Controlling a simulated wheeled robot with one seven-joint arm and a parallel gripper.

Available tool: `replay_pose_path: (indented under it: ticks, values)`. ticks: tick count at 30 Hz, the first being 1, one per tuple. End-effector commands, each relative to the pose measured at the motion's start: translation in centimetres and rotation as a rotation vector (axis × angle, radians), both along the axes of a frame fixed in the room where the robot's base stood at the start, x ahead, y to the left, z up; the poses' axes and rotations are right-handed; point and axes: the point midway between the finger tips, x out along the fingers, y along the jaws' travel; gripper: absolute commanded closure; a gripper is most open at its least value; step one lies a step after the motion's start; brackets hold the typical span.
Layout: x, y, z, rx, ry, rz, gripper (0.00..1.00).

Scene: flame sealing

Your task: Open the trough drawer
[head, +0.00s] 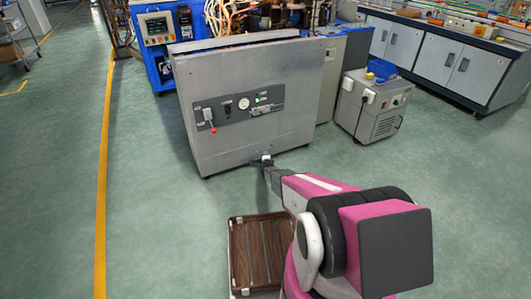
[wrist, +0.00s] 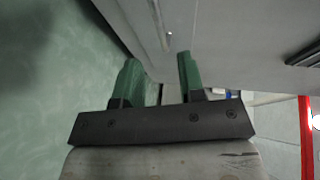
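A grey metal cabinet (head: 250,100) with a control panel stands in the middle of the head view. No open drawer shows on it, and I cannot tell which part is the trough drawer. My gripper (head: 266,160) is low at the cabinet's bottom front edge, right of its middle. In the wrist view my gripper (wrist: 158,68) has its two green fingers apart, with nothing between them. I cannot tell whether the fingers touch the cabinet.
A brown slatted tray (head: 258,250) with a pale rim lies low in front, beside my arm. A grey wheeled unit (head: 371,105) stands right of the cabinet. A workbench (head: 450,62) is at the back right.

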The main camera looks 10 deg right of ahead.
Motion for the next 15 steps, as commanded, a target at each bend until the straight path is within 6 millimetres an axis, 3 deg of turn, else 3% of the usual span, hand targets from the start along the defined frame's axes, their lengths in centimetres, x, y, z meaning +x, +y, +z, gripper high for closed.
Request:
replay_pose_path:
  ticks: [15]
  values:
    - [8.4, -0.7, -1.7, -0.002, 0.001, 0.001, 0.63]
